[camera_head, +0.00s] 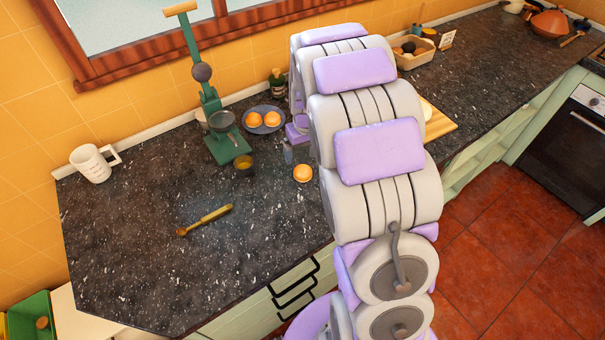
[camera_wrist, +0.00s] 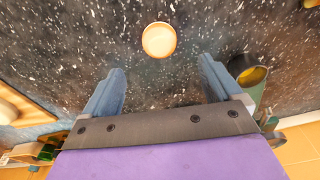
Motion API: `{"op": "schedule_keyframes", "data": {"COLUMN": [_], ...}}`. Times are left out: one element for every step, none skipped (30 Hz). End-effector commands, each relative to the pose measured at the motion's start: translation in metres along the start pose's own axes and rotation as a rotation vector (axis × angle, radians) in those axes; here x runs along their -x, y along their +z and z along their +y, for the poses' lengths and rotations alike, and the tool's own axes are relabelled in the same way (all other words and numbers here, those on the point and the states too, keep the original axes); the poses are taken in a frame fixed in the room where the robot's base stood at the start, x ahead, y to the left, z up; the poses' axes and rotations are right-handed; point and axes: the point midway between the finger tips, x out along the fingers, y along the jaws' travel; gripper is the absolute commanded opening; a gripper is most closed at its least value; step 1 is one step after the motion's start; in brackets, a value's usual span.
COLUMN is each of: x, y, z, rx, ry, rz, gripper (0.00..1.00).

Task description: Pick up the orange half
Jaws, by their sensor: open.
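One orange half (camera_head: 303,173) lies cut face up on the dark speckled countertop, near its front edge. It also shows in the wrist view (camera_wrist: 159,40), centred at the top, just past my fingertips. My gripper (camera_wrist: 160,72) is open and empty, with its two blue-grey fingers apart on either side of the line to the orange half. In the head view my gripper (camera_head: 289,154) is partly hidden by my arm, beside the orange half. Two more orange halves (camera_head: 254,120) (camera_head: 272,118) sit on a dark plate (camera_head: 264,131) at the back.
A green juicer press (camera_head: 229,148) stands left of the plate, with a small amber cup (camera_head: 245,165) in front. A dark bottle (camera_head: 277,82) is behind. A cutting board (camera_head: 439,123) is right of my arm.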

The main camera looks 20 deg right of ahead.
Motion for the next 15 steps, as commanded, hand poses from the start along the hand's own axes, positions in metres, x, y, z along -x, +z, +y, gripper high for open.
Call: {"op": "schedule_keyframes", "data": {"x": [-0.013,-0.018,-0.026,-0.03,-0.035,-0.04,-0.042,-0.044,-0.046,-0.047,-0.049,-0.051,-0.054,-0.057,-0.062], "y": [0.001,0.001,0.001,0.0,0.0,0.0,0.0,0.0,0.0,0.0,0.0,0.001,0.001,0.001,0.001], "z": [0.0,0.0,0.0,0.0,0.0,0.0,0.0,0.0,0.0,0.0,0.0,0.0,0.0,0.0,0.0], "rx": [0.0,0.0,0.0,0.0,0.0,0.0,0.001,0.001,0.001,0.001,0.001,0.001,0.001,0.0,0.0], "ry": [-0.001,-0.001,-0.001,-0.001,0.0,0.0,0.0,0.0,0.0,0.0,0.0,0.0,0.0,0.0,-0.001], "rz": [-0.004,-0.003,-0.001,0.001,0.001,0.001,0.001,0.001,0.001,0.001,0.0,0.0,0.0,-0.001,-0.001], "gripper": [0.92,0.92,0.92,0.92,0.92,0.92,0.92,0.92,0.92,0.92,0.92,0.92,0.92,0.92,0.92]}}
